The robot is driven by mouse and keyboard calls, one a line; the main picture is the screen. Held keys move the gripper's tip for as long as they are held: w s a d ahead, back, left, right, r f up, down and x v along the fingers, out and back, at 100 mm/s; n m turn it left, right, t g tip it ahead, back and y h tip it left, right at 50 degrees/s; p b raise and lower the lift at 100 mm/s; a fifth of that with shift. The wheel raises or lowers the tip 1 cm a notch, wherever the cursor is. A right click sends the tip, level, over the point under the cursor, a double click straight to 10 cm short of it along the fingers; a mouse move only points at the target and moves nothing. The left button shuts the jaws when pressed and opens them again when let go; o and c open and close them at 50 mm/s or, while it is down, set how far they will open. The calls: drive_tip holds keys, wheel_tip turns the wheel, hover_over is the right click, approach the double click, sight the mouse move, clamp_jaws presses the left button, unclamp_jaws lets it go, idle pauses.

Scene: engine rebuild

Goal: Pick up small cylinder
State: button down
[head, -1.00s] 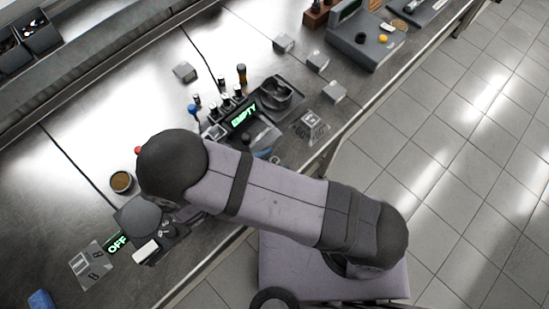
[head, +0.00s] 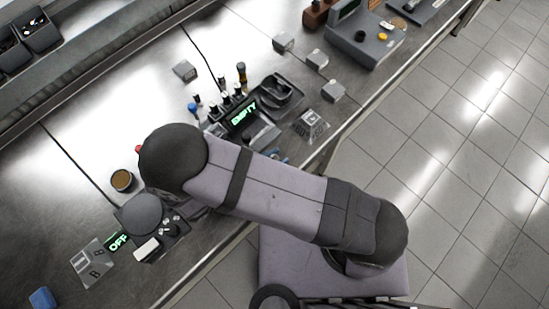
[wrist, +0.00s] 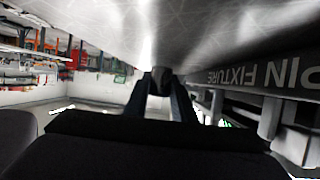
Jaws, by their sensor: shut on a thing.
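In the wrist view my gripper (wrist: 161,84) is shut on a small dark cylinder (wrist: 161,74), whose end shows between the two dark fingertips. The rest of the cylinder is hidden by the fingers. A bright, shiny surface fills the upper part of that view, close beyond the fingertips. A grey fixture (wrist: 265,85) marked "PIN FIXTURE", seen upside down, lies to the right of the gripper, apart from the fingers. In the head view my own arm hides the gripper and the cylinder.
On the metal bench, a unit with an "EMPTY" display (head: 244,115) and several upright dark-topped pieces stands beyond my arm. A device with an "OFF" display (head: 118,241) and round plate (head: 139,213) stands at lower left, near a brown cup (head: 121,180). Grey blocks (head: 316,60) sit further back.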

sight(275, 158)
drive_tip(key=shift+r+b, duration=0.9)
drive_tip(key=shift+r, duration=4.05)
